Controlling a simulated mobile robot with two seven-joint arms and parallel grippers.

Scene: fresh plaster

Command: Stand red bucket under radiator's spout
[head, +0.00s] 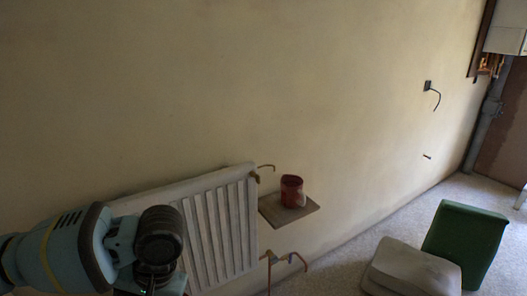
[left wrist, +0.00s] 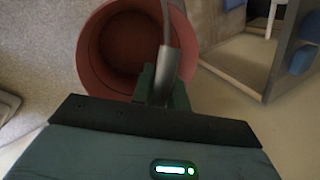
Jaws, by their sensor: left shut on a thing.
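A red bucket (left wrist: 92,62) shows in the left wrist view, its open mouth facing the camera and looking empty. My left gripper (left wrist: 165,88) is shut on its grey handle at the bucket's near rim. The bucket and this gripper are out of the head view, where only my left arm shows at the lower left. A white radiator (head: 222,222) hangs on the wall in the head view. My right gripper is not in view.
A small red pot (head: 291,190) stands on a wall shelf (head: 272,211) right of the radiator. A green board (head: 465,240) and a pale cushion-like block (head: 410,270) are on the floor at right. Speckled floor (head: 345,265) is clear between.

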